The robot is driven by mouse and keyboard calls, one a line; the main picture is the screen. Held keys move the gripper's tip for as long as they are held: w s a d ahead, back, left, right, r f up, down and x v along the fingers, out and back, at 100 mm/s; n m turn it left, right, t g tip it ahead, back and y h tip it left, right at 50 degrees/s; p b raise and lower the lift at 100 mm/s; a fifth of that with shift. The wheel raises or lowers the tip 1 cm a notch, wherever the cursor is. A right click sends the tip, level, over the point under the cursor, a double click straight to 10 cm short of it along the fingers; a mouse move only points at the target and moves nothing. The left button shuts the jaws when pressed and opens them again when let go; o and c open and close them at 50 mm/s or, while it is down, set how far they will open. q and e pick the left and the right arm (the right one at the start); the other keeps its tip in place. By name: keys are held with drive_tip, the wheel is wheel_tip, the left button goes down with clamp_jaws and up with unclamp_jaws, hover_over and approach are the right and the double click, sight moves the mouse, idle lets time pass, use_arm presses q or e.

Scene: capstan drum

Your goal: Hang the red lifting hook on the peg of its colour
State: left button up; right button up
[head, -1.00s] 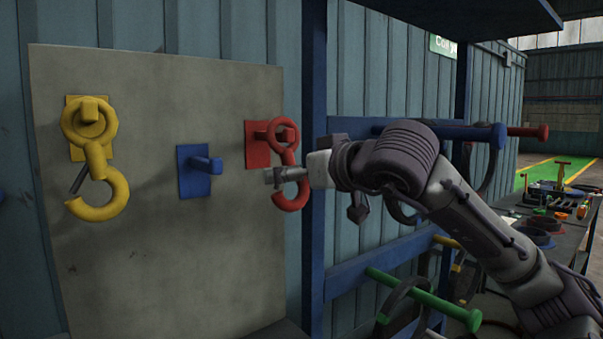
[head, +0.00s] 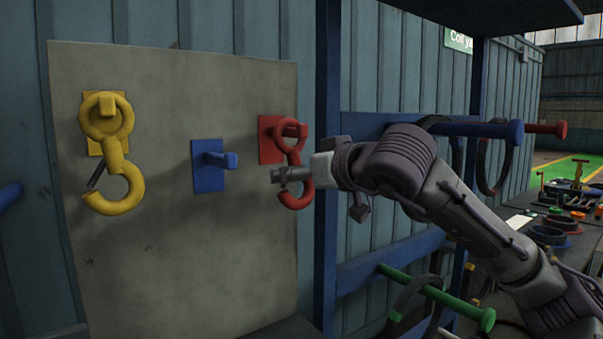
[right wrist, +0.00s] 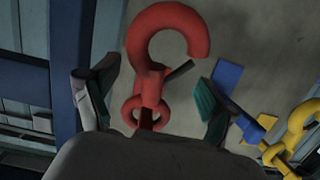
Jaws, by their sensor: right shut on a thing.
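The red lifting hook (head: 296,195) hangs upright with its ring at the red peg (head: 300,131), which stands out from a red plate on the grey board. The peg appears to pass through the ring; in the right wrist view the hook (right wrist: 147,85) shows the peg inside its ring. My right gripper (head: 283,175) is shut on the hook below the ring, and its fingers flank the hook in the right wrist view (right wrist: 150,105). My left gripper is not in view.
A yellow hook (head: 122,200) hangs on the yellow peg at the board's left. The blue peg (head: 222,159) between is bare. A blue rack post (head: 326,150) stands close right of the board, with blue and green bars (head: 440,300) sticking out.

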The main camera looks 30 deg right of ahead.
drive_tip(key=shift+r, duration=0.15)
drive_tip(key=o, duration=1.6)
drive_tip(key=shift+s, duration=0.1)
drive_tip(key=shift+f, duration=0.2)
drive_tip(key=v, duration=1.2)
drive_tip(key=shift+r, duration=0.15)
